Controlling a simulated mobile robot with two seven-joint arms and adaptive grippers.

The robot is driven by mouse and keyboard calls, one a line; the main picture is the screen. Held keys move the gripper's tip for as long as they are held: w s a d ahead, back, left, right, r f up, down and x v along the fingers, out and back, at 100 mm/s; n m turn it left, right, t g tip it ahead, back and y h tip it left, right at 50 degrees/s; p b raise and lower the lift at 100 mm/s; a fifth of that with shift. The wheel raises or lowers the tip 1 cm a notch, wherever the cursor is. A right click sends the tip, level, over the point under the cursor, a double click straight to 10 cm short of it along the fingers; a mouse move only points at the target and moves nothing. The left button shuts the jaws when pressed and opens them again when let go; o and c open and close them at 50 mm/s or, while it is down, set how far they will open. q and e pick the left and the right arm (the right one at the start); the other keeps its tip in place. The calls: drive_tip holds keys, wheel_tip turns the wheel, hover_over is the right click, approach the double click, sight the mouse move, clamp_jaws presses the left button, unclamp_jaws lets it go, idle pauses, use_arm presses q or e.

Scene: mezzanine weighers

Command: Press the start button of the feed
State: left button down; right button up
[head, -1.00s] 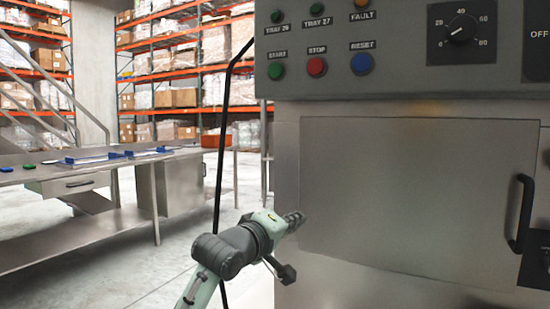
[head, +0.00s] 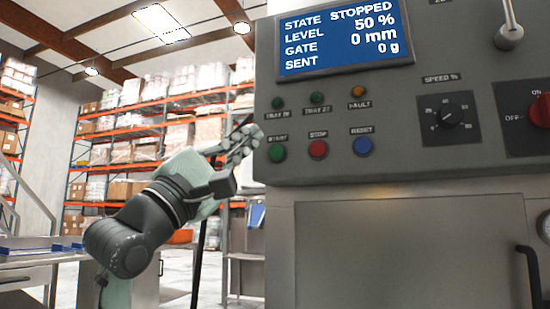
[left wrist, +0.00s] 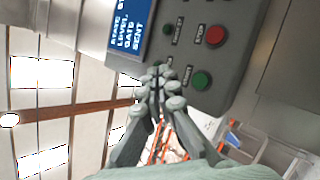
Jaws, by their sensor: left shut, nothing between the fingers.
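The green start button (head: 277,153) sits at the left end of the lower row on the grey control panel (head: 300,110), under its label. It also shows in the left wrist view (left wrist: 201,80). My left gripper (head: 253,136) is shut and empty, its fingertips by the panel's left edge, left of and slightly above the button. In the left wrist view the fingertips (left wrist: 161,82) appear beside the button, with a visible gap in the picture. Their distance from the panel face is hard to tell. My right gripper is not in view.
The red stop button (head: 318,149) and blue reset button (head: 362,146) are right of the start button. Small lamps sit above. The screen (head: 343,38) reads STOPPED, level 50 %, gate 0 mm, sent 0 g. A speed knob (head: 447,117) and red switch (head: 541,110) are farther right.

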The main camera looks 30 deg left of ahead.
sight(279, 146)
use_arm(q)
drive_tip(key=shift+w+y, duration=0.1)
drive_tip(key=shift+y, duration=0.2)
drive_tip(key=shift+w+a, duration=0.35)
drive_tip(key=shift+w, duration=1.05)
drive_tip(key=shift+w+a, duration=0.3)
drive_tip(key=shift+w, duration=1.15)
drive_tip(key=shift+w+a, duration=0.35)
drive_tip(key=shift+w, duration=1.05)
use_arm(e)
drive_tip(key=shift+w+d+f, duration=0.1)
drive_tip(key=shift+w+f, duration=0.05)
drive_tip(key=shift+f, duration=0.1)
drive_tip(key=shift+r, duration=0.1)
use_arm(q)
drive_tip(key=shift+w+a+p, duration=0.1)
drive_tip(key=shift+w+p, duration=0.2)
drive_tip(key=shift+w, duration=0.1)
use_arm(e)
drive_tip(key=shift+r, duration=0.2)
use_arm(q)
drive_tip(key=shift+w+a, duration=0.15)
drive_tip(key=shift+w, duration=0.3)
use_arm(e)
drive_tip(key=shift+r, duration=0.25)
use_arm(q)
drive_tip(key=shift+s, duration=0.1)
drive_tip(key=shift+s+d+p, duration=0.2)
drive_tip(key=shift+s+p, duration=0.1)
drive_tip(key=shift+s, duration=0.45)
